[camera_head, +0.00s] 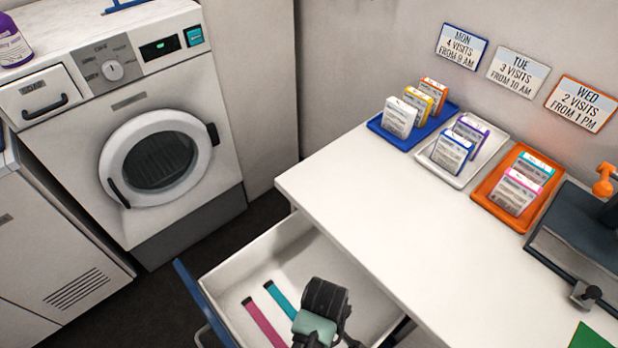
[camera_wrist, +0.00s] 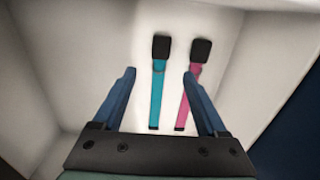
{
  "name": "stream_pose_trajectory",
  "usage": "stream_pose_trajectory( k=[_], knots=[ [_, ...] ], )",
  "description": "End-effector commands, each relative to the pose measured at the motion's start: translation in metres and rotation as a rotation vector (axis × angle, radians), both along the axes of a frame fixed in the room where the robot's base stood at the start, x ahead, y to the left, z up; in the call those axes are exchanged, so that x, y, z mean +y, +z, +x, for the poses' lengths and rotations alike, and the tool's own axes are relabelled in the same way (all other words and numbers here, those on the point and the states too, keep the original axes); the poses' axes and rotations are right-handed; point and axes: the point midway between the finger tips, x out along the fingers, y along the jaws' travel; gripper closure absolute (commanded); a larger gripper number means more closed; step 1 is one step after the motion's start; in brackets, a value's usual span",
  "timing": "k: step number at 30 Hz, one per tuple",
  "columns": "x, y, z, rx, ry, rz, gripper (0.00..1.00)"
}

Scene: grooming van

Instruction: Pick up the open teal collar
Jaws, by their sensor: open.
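The teal collar (camera_head: 282,304) lies flat and straight in the open white drawer (camera_head: 234,275). In the wrist view the teal collar (camera_wrist: 157,98) has a dark buckle at its top end and its strap runs down between my fingers. A pink collar (camera_head: 263,322) lies beside it; in the wrist view the pink collar (camera_wrist: 187,92) is to its right, partly behind my right finger. My gripper (camera_wrist: 160,73) is open and empty, with a finger on each side of the teal strap. In the head view my gripper (camera_head: 318,325) is over the drawer, its fingertips hidden.
The drawer walls stand close around the collars. The white counter (camera_head: 345,200) is above the drawer, with a blue tray (camera_head: 400,143), a white tray (camera_head: 437,178) and an orange tray (camera_head: 487,203) holding boxes. A washing machine (camera_head: 160,130) stands at the left.

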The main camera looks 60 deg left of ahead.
Motion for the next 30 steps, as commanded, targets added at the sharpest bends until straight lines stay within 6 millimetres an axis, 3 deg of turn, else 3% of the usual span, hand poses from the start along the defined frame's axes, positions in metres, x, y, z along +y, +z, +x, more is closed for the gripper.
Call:
stream_pose_trajectory(
  k=[3, 10, 18, 27, 30],
  knots=[
    [0.000, -0.019, 0.000, 0.000, -0.001, 0.000, 0.25],
    [-0.001, -0.035, 0.000, 0.000, 0.000, 0.000, 0.25],
    [-0.003, -0.073, -0.002, -0.001, 0.000, 0.001, 0.25],
    [-0.003, -0.078, -0.001, -0.003, -0.001, 0.002, 0.25],
    [-0.003, -0.078, -0.001, -0.002, -0.001, 0.001, 0.39]
  ],
)
